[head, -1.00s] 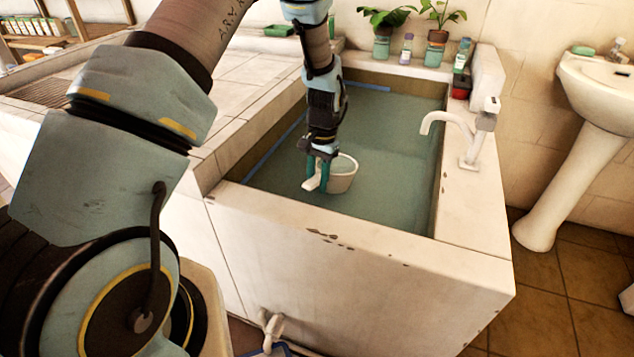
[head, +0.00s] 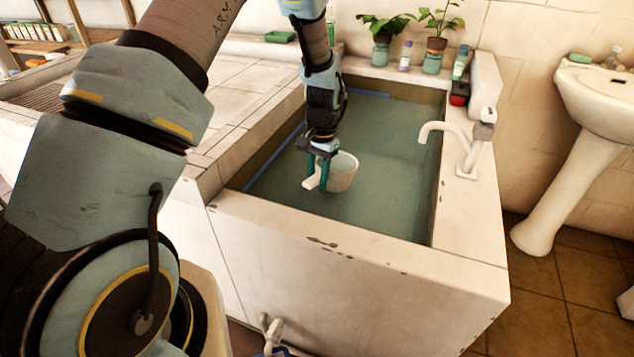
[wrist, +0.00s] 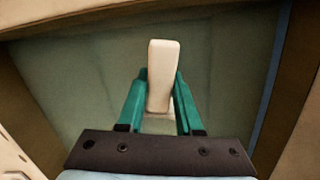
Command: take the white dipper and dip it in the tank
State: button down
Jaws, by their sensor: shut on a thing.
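The white dipper (head: 343,172) is a small cup with a short handle on its left. My gripper (head: 319,176) is shut on the dipper's handle, with the cup just to the right of the fingers in the head view. In the wrist view the pale handle (wrist: 163,75) sits between the teal fingers of my gripper (wrist: 159,95); the cup is mostly hidden there. The tank (head: 470,255) is a pale walled basin holding greenish water (head: 385,145). The dipper is upright inside the tank's outline; I cannot tell whether its bottom touches the water.
A white tap (head: 460,140) stands on the tank's right wall. Potted plants (head: 435,50) and bottles line the back ledge. A pedestal washbasin (head: 590,110) stands at the right. The water right of the dipper is clear of objects.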

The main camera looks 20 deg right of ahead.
notch_tip(320, 180, up, 19)
jog(key=h+p, duration=0.1)
jog(key=p, duration=1)
jog(key=shift+t, duration=0.4)
